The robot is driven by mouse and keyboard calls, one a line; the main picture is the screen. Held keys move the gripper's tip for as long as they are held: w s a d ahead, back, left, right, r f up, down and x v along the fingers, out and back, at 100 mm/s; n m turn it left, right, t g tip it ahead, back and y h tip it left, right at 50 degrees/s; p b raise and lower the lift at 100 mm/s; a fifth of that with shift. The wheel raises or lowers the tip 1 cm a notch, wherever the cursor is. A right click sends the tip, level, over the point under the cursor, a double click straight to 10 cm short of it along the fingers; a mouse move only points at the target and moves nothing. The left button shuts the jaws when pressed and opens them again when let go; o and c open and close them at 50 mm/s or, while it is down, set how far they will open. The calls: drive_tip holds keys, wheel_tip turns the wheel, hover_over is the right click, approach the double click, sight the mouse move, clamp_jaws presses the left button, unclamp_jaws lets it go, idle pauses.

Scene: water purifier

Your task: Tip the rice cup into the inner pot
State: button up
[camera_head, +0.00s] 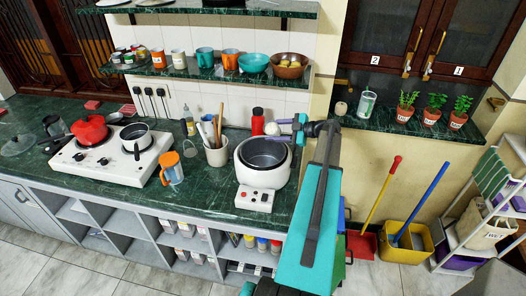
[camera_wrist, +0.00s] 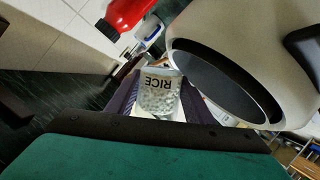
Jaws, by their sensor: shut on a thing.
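My gripper (camera_head: 292,122) is above the back right of the white rice cooker (camera_head: 254,199) in the head view. In the wrist view its purple fingers (camera_wrist: 160,100) are shut on the rice cup (camera_wrist: 158,92), a clear cup with a RICE label and pale grains visible inside. The label reads upside down there; I cannot tell the cup's exact tilt. The cup is hard to make out in the head view. The dark inner pot (camera_head: 263,153) sits in the open cooker. The cooker's dark opening (camera_wrist: 222,82) is to the right of the cup in the wrist view.
A red bottle (camera_head: 257,121) stands behind the cooker; it also shows in the wrist view (camera_wrist: 125,14). A shelf of cups and bowls (camera_head: 185,72) hangs above the counter.

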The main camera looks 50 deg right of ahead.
sight(275, 132)
drive_tip(key=shift+s+a+r+n+h, duration=0.1)
drive_tip(key=shift+a+r+n+h, duration=0.25)
drive_tip(key=shift+n, duration=0.35)
idle(0.5)
drive_tip(key=shift+d+f+n, duration=0.1)
drive_tip(key=shift+f+n, duration=0.05)
drive_tip(key=shift+n, duration=0.15)
drive_tip(key=shift+f+h+b, duration=0.15)
drive_tip(key=shift+h+b, duration=0.1)
drive_tip(key=shift+b, duration=0.25)
drive_tip(key=shift+n+b, duration=0.3)
drive_tip(key=shift+b, duration=0.15)
drive_tip(key=shift+r+n+h+b, duration=0.35)
drive_tip(key=shift+n+h+b, duration=0.2)
drive_tip(key=shift+b, duration=1.15)
drive_tip(key=shift+f+n+h+b, duration=0.45)
drive_tip(key=shift+n+b, duration=0.2)
drive_tip(key=shift+b, duration=1.6)
drive_tip(key=shift+s+a+r+n+h+b, duration=0.15)
drive_tip(key=shift+a+r+n+b, duration=0.1)
drive_tip(key=shift+a, duration=0.2)
drive_tip(key=shift+a+r+n+h+b, duration=0.15)
drive_tip(key=shift+a+r+n, duration=0.1)
drive_tip(key=shift+a, duration=0.15)
drive_tip(key=shift+a+r+n+t+h+b, duration=0.3)
drive_tip(key=shift+r+n+h+b, duration=0.15)
drive_tip(key=shift+n+b, duration=0.3)
